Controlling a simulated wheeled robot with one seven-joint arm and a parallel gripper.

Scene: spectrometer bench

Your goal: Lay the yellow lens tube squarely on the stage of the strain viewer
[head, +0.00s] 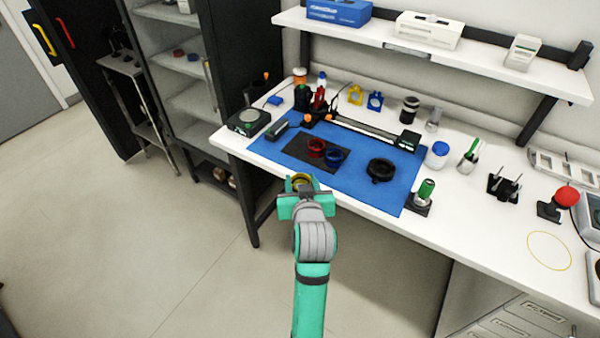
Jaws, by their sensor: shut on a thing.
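My gripper (299,182) is at the front edge of the bench, above or just in front of the blue mat. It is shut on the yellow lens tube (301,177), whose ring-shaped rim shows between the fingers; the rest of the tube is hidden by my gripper. The strain viewer appears to be the low dark box with a pale round stage (249,117) at the bench's left end. It is to the left of and beyond my gripper, and its stage looks bare.
On the blue mat (390,190) are a dark pad (296,155) with red (316,147) and blue (334,157) rings, a black ring (380,169) and a long rail (360,130). A shelf (440,55) overhangs the back. Yellow and blue mounts (355,94) stand behind.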

